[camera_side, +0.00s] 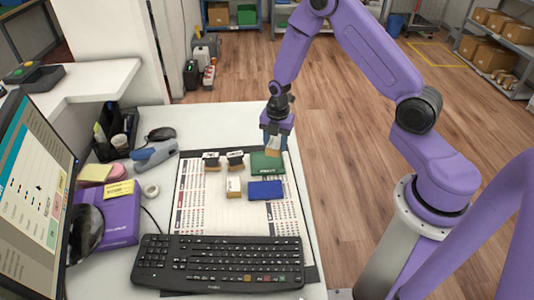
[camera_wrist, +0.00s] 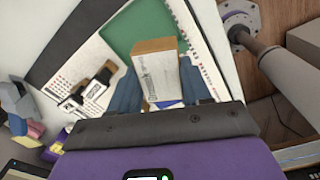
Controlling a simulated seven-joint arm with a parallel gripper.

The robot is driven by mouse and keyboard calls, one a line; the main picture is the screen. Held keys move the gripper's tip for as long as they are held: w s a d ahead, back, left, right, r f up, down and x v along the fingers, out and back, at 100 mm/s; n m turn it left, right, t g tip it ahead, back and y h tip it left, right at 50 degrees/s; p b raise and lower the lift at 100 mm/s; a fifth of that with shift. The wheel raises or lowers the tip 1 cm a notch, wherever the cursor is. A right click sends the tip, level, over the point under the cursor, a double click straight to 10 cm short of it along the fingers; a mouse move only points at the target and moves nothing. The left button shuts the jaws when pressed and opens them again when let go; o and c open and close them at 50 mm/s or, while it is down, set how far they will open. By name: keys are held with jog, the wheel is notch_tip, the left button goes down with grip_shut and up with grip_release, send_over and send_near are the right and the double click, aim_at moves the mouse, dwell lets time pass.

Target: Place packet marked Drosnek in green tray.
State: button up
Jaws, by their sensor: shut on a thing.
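My gripper (camera_side: 276,138) is shut on a white packet with a tan side (camera_side: 273,147). In the wrist view the packet (camera_wrist: 158,75) is between the two fingers; its printing is too small to read. It is held over or near the far edge of the green tray (camera_side: 266,164); the exact gap is unclear. The green tray also shows behind the packet in the wrist view (camera_wrist: 138,32). The blue tray (camera_side: 266,190) lies just nearer. Two dark-topped packets (camera_side: 211,161) (camera_side: 235,159) and a pale packet (camera_side: 233,187) stand left of the trays, their names unreadable.
A black keyboard (camera_side: 220,262) lies in front on the printed desk mat (camera_side: 196,205). A stapler (camera_side: 154,153), tape roll (camera_side: 151,190), mouse (camera_side: 162,133) and purple box (camera_side: 117,213) are at the left. The desk's right edge is close to the trays.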

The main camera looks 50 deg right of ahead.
aim_at(266, 162)
jog(key=w+f, duration=0.1)
jog(key=f, duration=0.1)
jog(key=w+f, duration=0.2)
jog(key=shift+w+d, duration=0.15)
jog(key=shift+w+f, duration=0.2)
jog(key=shift+f, duration=1.6)
jog(key=shift+f, duration=0.15)
jog(key=o, duration=1.2)
jog(key=shift+o, duration=0.2)
notch_tip(266, 162, up, 12)
jog(key=shift+s+r, duration=0.25)
jog(key=shift+s, duration=0.05)
